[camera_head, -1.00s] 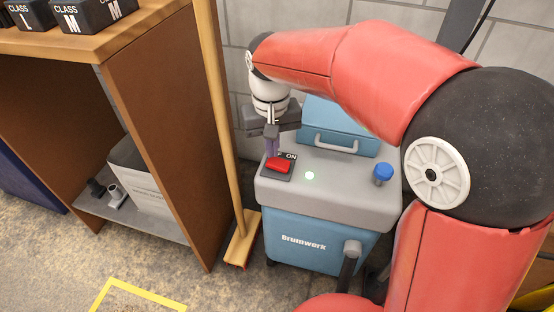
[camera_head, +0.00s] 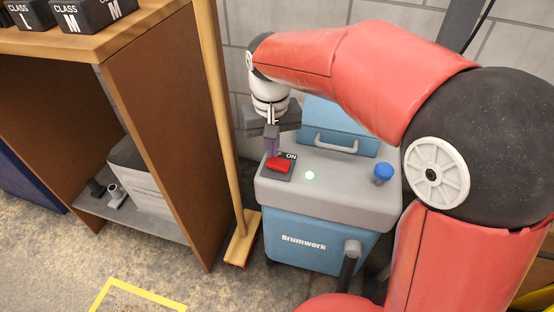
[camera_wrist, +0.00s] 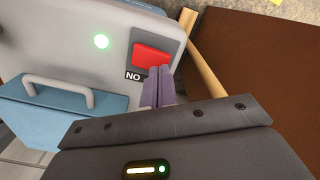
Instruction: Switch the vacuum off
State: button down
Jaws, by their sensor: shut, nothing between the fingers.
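The vacuum is a blue box with a grey top (camera_head: 330,190), marked "Brumwerk". Its red rocker switch (camera_head: 278,165) sits on a dark plate at the top's left corner, with the letters "ON" beside it; the switch also shows in the wrist view (camera_wrist: 152,58). A small green light (camera_head: 309,175) glows beside the switch. My gripper (camera_head: 271,150) is shut and empty, its purple-grey fingers pointing down at the label side of the switch. In the wrist view the fingertips (camera_wrist: 160,72) hide part of the plate. I cannot tell whether they touch it.
A blue knob (camera_head: 383,173) stands on the top's right side. A blue lid with a handle (camera_head: 336,143) rises behind the switch. A wooden broom (camera_head: 226,130) leans just left of the vacuum, beside a brown cabinet (camera_head: 160,130). A block wall is behind.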

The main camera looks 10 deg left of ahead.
aim_at(272, 160)
jog(key=shift+f+b, duration=0.6)
jog(key=shift+f, duration=0.4)
jog(key=shift+r, duration=0.1)
dwell(0.3)
notch_tip(272, 160, up, 7)
jog(key=p, duration=0.6)
dwell(0.5)
